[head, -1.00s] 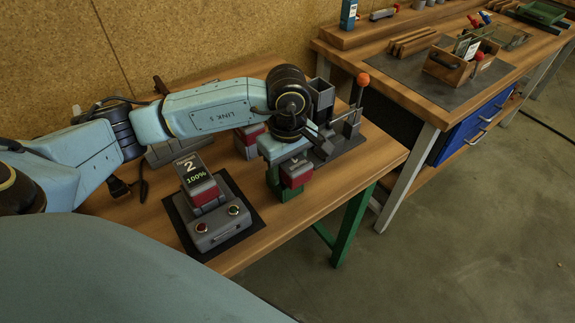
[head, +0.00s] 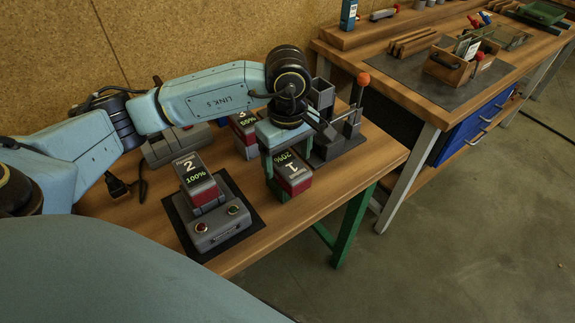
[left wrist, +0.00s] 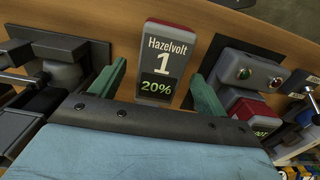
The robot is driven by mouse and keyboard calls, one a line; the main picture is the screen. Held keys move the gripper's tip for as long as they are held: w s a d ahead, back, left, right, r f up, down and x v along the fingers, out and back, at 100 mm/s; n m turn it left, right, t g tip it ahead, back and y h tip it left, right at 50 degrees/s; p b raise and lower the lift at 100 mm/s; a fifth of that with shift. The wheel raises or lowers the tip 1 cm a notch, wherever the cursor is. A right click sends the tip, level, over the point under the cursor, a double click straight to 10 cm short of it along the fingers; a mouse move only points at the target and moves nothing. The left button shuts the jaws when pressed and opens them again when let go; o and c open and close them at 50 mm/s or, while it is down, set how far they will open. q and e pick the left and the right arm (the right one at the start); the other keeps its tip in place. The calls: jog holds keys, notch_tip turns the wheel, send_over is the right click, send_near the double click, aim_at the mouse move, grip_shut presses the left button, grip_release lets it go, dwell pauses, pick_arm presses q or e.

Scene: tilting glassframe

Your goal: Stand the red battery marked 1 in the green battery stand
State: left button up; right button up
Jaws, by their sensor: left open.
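The red battery marked 1 (head: 294,172), with a grey top reading 20%, is near the front right of the bench. It also shows in the left wrist view (left wrist: 160,62). My left gripper (head: 285,148) is open just above and behind the battery. In the left wrist view its green fingers are on either side of the battery, apart from it. My right gripper is not in view.
A grey charger (head: 222,232) with battery 2 (head: 198,178), reading 100%, stands to the left on a dark mat. Another battery (head: 244,128) reading 55% is behind. A grey fixture with an orange-knobbed lever (head: 361,95) stands right of the gripper. The bench's front right is clear.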

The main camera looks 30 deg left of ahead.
pick_arm(q)
notch_tip(320, 180, up, 10)
dwell(0.3)
jog(key=shift+f, duration=0.15)
